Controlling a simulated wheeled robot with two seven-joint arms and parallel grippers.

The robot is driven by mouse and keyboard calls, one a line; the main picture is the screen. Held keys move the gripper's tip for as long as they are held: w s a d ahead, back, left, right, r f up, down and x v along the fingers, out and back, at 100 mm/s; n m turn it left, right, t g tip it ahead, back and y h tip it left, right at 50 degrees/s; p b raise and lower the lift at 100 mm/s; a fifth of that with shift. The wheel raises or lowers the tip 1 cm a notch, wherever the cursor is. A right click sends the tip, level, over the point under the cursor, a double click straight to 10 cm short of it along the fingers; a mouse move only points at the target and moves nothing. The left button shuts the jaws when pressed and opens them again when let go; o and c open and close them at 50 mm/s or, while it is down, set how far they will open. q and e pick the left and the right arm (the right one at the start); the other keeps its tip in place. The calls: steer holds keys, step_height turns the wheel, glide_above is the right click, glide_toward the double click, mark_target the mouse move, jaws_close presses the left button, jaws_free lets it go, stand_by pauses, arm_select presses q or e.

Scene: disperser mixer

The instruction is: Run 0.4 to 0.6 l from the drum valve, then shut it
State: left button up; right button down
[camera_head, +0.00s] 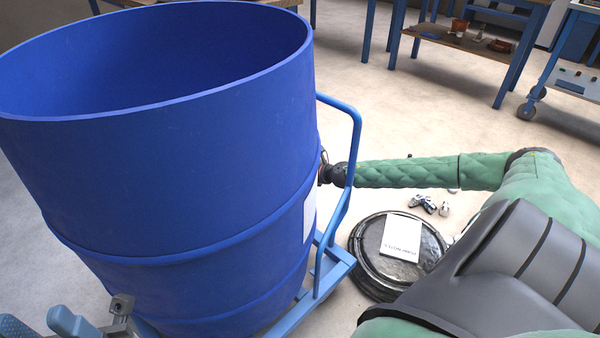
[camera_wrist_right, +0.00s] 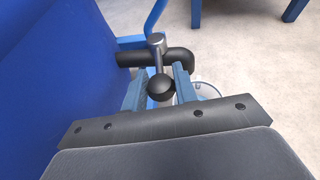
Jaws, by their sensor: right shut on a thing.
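The big blue drum (camera_head: 190,170), open at the top, fills the left of the head view. In the right wrist view its wall (camera_wrist_right: 50,80) is at the left. There the drum valve's black pipe (camera_wrist_right: 180,58) carries a metal lever (camera_wrist_right: 157,45) with a black ball knob (camera_wrist_right: 160,88). My right gripper (camera_wrist_right: 159,84) is shut on the knob. A pale round rim (camera_wrist_right: 206,91) shows beyond the fingers, partly hidden. I see no liquid and cannot read any level. My left gripper (camera_head: 43,325) is at the bottom left, its fingers apart and empty.
The drum stands on a blue trolley with a tall handle (camera_head: 352,150). A dark round lid (camera_head: 370,262) bearing a white booklet (camera_head: 401,238) is on the floor, with small metal parts (camera_head: 425,203) nearby. Blue-legged benches (camera_head: 515,60) stand at the back.

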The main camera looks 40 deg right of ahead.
steer(key=shift+s+a+f, duration=0.1)
steer(key=shift+f, duration=0.05)
stand_by(0.4)
steer(key=c, duration=1.1)
jaws_free()
steer(key=v, duration=0.8)
steer(key=shift+p, duration=0.45)
